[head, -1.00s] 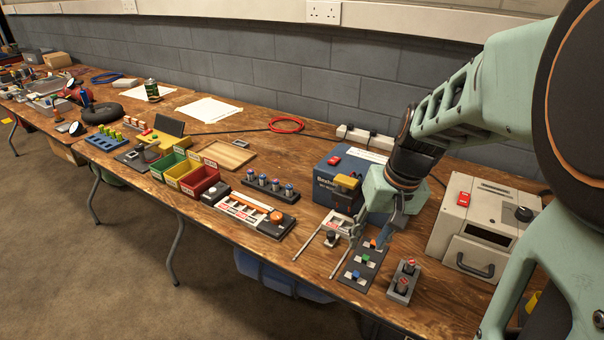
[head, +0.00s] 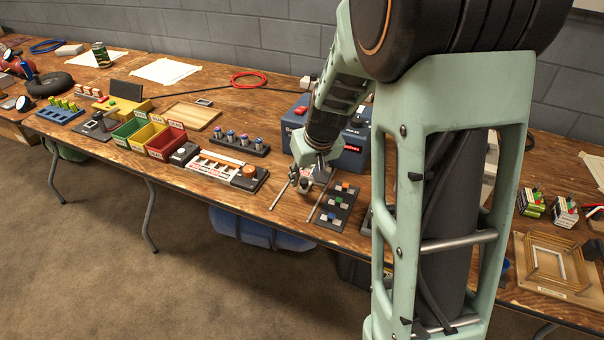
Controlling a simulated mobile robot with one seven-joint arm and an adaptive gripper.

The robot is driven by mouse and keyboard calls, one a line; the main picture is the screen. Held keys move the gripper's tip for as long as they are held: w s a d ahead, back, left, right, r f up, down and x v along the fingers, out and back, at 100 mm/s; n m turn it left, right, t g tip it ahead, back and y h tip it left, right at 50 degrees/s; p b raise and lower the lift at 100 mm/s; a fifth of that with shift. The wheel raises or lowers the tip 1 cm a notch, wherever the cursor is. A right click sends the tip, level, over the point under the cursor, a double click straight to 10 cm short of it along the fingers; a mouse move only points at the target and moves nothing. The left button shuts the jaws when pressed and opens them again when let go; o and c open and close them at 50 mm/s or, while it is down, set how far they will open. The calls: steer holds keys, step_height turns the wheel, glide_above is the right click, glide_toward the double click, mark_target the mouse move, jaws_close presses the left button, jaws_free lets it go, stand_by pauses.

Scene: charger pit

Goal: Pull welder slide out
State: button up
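The blue welder box (head: 356,150), with a red switch on top, stands on the bench partly behind my arm. Two thin pale rails (head: 282,194) run from its front toward the bench's front edge. A small metal slide carriage (head: 303,185) sits between the rails near the box. My gripper (head: 318,174) points down at the carriage, close to the box front. The wrist hides much of the fingers, so I cannot tell whether they touch the carriage or are open or shut.
A dark plate with coloured blocks (head: 334,205) lies right of the rails. Left are a long tool strip (head: 222,166), coloured bins (head: 168,142) and a rack of small cylinders (head: 240,142). Bare wood lies before the rails.

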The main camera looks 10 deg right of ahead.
steer(key=shift+x, duration=0.8)
steer(key=shift+c, duration=0.4)
jaws_close()
